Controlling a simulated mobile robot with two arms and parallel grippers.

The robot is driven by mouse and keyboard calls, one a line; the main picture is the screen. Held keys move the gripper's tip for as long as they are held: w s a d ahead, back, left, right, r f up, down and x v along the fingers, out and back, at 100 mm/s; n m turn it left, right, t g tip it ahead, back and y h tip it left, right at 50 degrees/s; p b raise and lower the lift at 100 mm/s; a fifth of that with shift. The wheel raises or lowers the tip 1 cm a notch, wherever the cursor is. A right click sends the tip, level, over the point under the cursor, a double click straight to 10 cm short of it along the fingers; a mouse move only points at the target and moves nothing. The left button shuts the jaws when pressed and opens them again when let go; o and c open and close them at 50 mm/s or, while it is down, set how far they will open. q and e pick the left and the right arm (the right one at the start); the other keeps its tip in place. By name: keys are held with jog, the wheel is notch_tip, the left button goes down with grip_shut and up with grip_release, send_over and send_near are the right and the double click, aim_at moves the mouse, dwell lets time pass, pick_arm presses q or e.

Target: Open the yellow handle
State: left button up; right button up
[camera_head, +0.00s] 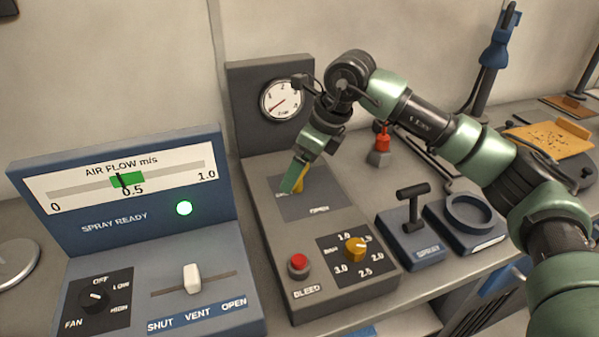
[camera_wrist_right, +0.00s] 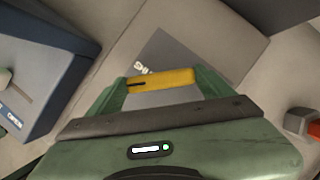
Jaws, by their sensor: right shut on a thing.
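The yellow handle (camera_head: 299,181) sits on a dark plate (camera_head: 318,207) of the grey control box, with the word OPEN at the plate's lower right. In the right wrist view the handle (camera_wrist_right: 160,81) lies between two green fingers. My right gripper (camera_head: 293,181) is shut on it, and its fingers hide part of the handle in the head view. Some lettering on the plate is partly covered. My left gripper is not in view.
The grey box also carries a pressure gauge (camera_head: 282,100), a red BLEED button (camera_head: 299,262) and a yellow knob (camera_head: 355,249). A blue air flow panel (camera_head: 160,270) stands at left. A black T-lever (camera_head: 412,200) stands at right.

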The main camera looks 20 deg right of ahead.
jog(key=n, duration=0.2)
jog(key=n+g+y, duration=0.1)
jog(key=shift+w+r+n, duration=0.15)
jog(key=shift+n, duration=0.25)
jog(key=n+g+p, duration=0.1)
jog(key=n+g, duration=0.1)
jog(key=n, duration=0.3)
jog(key=shift+w, duration=0.15)
jog(key=o, duration=1.3)
jog(key=v, duration=0.7)
jog(key=shift+d+r+b, duration=0.3)
